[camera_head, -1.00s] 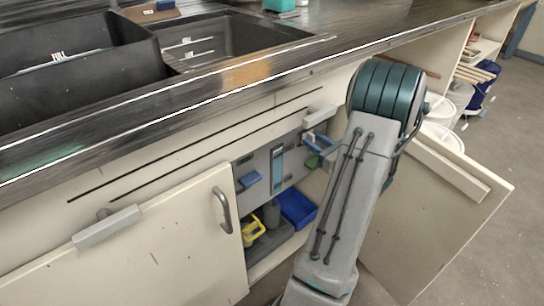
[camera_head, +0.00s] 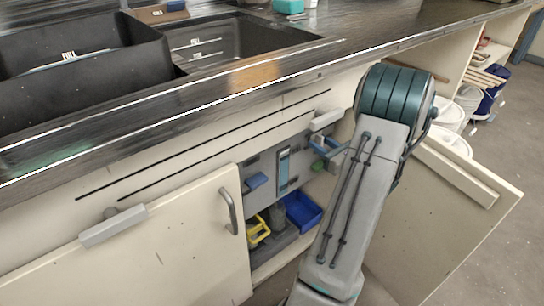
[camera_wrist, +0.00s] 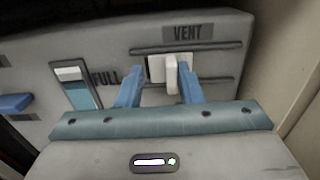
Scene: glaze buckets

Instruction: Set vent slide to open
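The vent slide's pale knob (camera_wrist: 172,72) stands out from a dark-edged horizontal track (camera_wrist: 212,64) under the "VENT" label (camera_wrist: 187,32) in the wrist view. The knob is at the left part of the track. My gripper (camera_wrist: 160,72) is open, its two blue fingers on either side of the knob. The right finger is closer to the knob; I cannot tell whether it touches. In the head view my gripper (camera_head: 328,147) reaches into the open cabinet at the grey panel (camera_head: 268,168); the knob cannot be made out there.
A gauge marked "FULL" (camera_wrist: 76,88) and a blue knob (camera_wrist: 14,103) are left on the panel. Below are a blue bin (camera_head: 303,211) and a yellow item (camera_head: 257,231). A cabinet door (camera_head: 440,225) hangs open at right. The black counter edge (camera_head: 240,100) runs above.

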